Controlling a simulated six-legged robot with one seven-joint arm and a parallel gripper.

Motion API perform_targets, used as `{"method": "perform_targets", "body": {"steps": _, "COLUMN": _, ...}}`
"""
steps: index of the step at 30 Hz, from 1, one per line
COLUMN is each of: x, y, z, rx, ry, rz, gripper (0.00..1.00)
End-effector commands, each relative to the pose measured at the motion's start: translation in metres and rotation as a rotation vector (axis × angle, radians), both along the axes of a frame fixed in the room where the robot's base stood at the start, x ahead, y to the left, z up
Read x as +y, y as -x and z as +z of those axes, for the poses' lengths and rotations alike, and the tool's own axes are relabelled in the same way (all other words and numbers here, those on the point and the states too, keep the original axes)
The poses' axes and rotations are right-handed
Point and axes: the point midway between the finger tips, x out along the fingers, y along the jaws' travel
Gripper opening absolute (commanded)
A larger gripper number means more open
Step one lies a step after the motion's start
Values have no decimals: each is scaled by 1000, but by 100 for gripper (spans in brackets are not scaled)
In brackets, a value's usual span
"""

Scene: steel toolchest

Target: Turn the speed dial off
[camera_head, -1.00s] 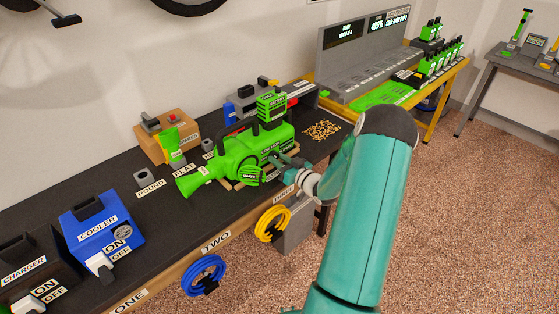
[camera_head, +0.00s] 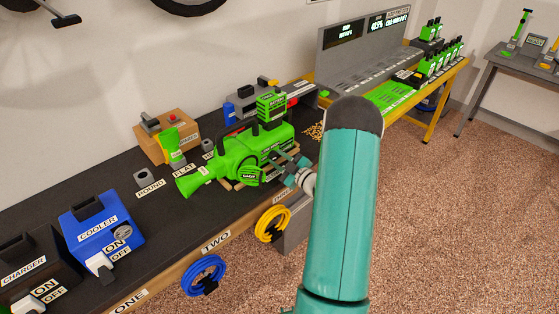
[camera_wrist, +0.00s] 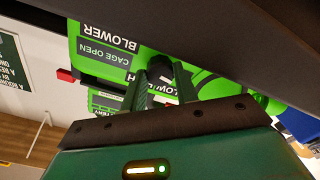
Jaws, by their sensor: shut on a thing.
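A green blower (camera_head: 232,152) lies on the dark bench top, its nozzle toward the front left. It also shows in the wrist view (camera_wrist: 84,48), with labels reading BLOWER and CAGE OPEN. My gripper (camera_head: 281,160) is at the blower's right side. In the wrist view my gripper (camera_wrist: 160,76) has its two dark fingers on either side of a small dark round knob, which looks like the speed dial (camera_wrist: 160,66), and is shut on it. The dial's markings and pointer are hidden. In the head view the dial cannot be made out.
A blue cooler box (camera_head: 91,222) and a dark charger (camera_head: 30,262) stand at the bench's left. A wooden box (camera_head: 160,135) is behind the blower. Blue (camera_head: 204,275) and yellow (camera_head: 271,223) coils hang on the front edge. The floor at right is clear.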

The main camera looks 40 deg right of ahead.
Motion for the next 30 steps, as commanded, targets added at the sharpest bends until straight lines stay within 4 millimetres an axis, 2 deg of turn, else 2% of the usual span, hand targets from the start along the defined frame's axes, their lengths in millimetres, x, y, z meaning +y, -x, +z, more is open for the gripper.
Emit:
{"method": "perform_targets", "body": {"steps": 10, "x": -1, "y": 0, "z": 0, "rx": -4, "ry": 160, "rz": 0, "gripper": 7}}
{"method": "perform_targets", "body": {"steps": 26, "x": -1, "y": 0, "z": 0, "rx": -6, "ry": 189, "rz": 0, "gripper": 7}}
{"method": "perform_targets", "body": {"steps": 27, "x": -1, "y": 0, "z": 0, "rx": -5, "ry": 189, "rz": 0, "gripper": 34}}
{"method": "perform_targets", "body": {"steps": 30, "x": -1, "y": 0, "z": 0, "rx": -5, "ry": 189, "rz": 0, "gripper": 52}}
